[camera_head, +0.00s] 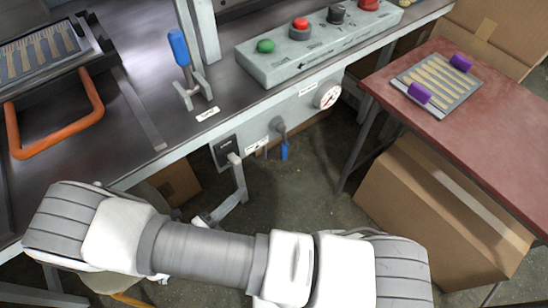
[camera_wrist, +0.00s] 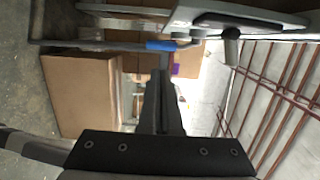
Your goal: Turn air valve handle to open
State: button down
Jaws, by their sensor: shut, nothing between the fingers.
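In the wrist view, whose picture is turned sideways, the blue handle (camera_wrist: 161,45) shows just beyond the fingertips. My gripper (camera_wrist: 166,72) is shut and empty, its dark fingers pointing toward the handle. I cannot tell whether the fingertips touch it. In the head view my white and grey arm crosses the bottom, and I cannot make out the gripper there.
A blue-handled lever (camera_head: 179,47) and a button box (camera_head: 310,42) stand above. A red table (camera_head: 510,128) with a spoon tray (camera_head: 437,84) and a cardboard box (camera_head: 440,205) are right.

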aim_at(282, 154)
jog(key=b+x, duration=0.2)
jog(key=x, duration=1.2)
jog(key=shift+b, duration=0.4)
jog(key=shift+w+f, duration=0.1)
